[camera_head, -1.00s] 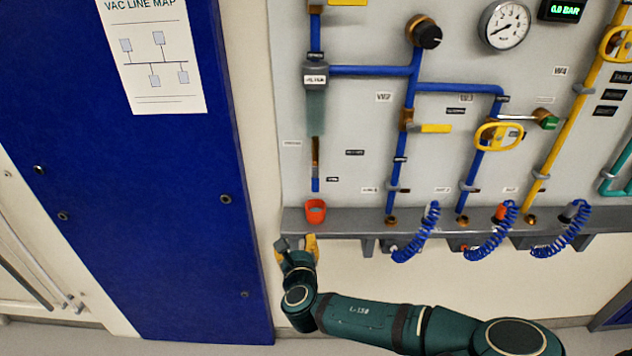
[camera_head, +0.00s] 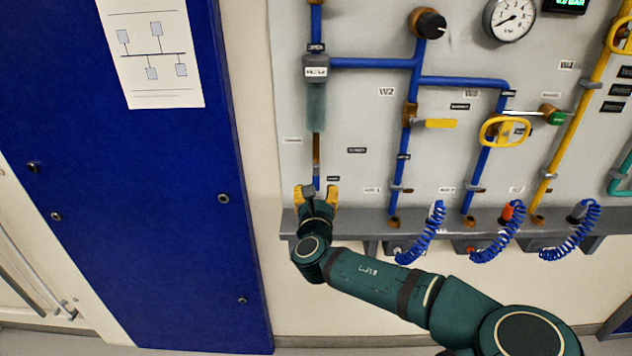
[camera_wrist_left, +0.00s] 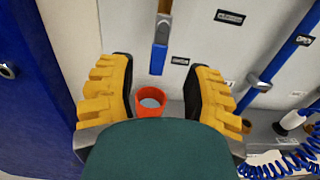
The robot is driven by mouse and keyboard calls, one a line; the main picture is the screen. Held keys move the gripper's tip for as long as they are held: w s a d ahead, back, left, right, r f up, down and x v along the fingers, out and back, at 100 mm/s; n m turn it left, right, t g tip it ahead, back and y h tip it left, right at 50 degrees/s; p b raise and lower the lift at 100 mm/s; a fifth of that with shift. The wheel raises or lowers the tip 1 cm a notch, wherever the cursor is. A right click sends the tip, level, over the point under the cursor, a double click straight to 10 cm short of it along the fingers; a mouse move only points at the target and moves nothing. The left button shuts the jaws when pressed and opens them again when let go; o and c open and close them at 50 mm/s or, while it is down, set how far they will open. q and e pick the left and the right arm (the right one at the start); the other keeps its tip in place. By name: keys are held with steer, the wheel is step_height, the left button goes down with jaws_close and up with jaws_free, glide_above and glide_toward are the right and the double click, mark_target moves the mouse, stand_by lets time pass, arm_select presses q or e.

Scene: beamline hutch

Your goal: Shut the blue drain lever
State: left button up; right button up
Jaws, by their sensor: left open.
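The blue drain lever (camera_head: 316,183) hangs straight down below a brass valve piece (camera_head: 316,150), under the filter bowl (camera_head: 316,105) on the panel. It also shows in the left wrist view (camera_wrist_left: 158,58), ahead of the gap between the fingers. My left gripper (camera_head: 315,194) is open, with its yellow fingers apart at the lever's lower end. In the wrist view the fingers (camera_wrist_left: 157,88) stand to either side, and I see no contact with the lever. My right gripper is not in view.
A red cup (camera_wrist_left: 150,101) stands below the lever; my gripper hides it in the head view. A grey ledge (camera_head: 352,222) runs along the panel's foot. Blue pipes (camera_head: 408,130) and coiled hoses (camera_head: 425,235) are to the right. A blue door-like panel (camera_head: 150,200) is at left.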

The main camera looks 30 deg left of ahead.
mark_target(316, 178)
arm_select(q)
steer(key=x, duration=0.6)
steer(key=shift+w+a, duration=0.2)
steer(key=shift+w, duration=0.15)
steer(key=shift+c, duration=0.4)
jaws_close()
